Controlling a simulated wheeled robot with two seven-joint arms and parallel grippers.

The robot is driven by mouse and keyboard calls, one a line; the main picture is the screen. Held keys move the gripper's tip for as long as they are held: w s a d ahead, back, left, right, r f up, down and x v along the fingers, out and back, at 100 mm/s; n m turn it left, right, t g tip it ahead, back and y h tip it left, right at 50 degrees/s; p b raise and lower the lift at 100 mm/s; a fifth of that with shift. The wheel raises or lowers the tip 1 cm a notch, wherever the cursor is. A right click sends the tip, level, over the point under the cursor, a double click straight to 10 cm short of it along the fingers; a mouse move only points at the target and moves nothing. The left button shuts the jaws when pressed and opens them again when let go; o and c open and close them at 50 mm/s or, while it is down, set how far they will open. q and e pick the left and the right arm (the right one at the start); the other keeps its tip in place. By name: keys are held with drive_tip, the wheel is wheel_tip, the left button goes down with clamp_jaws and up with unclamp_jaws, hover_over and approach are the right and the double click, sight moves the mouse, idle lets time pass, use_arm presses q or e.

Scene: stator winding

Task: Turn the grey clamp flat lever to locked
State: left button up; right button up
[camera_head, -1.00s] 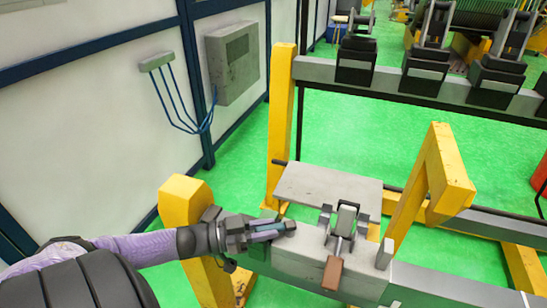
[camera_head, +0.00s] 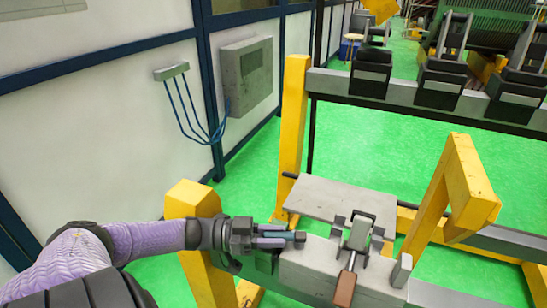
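The grey clamp (camera_head: 358,234) sits on a light grey block of the yellow frame, right of the picture's middle. Its flat lever with a brown end (camera_head: 345,289) points down toward the front of the block. My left gripper (camera_head: 298,238) is to the left of the clamp, level with it in the picture and apart from it. Its fingers point right toward the clamp and appear close together, with nothing visible between them; their gap is not clear. My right gripper is not in view.
A grey plate (camera_head: 325,197) lies behind the clamp. A slanted yellow post (camera_head: 465,185) rises to its right and a yellow block (camera_head: 192,199) stands at left. Black clamps (camera_head: 442,85) line a rail at the back. Green floor (camera_head: 380,150) is open between.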

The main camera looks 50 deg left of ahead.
use_arm(q)
drive_tip(key=o, duration=0.3)
drive_tip(key=shift+o, duration=0.2)
drive_tip(key=shift+s+a, duration=0.1)
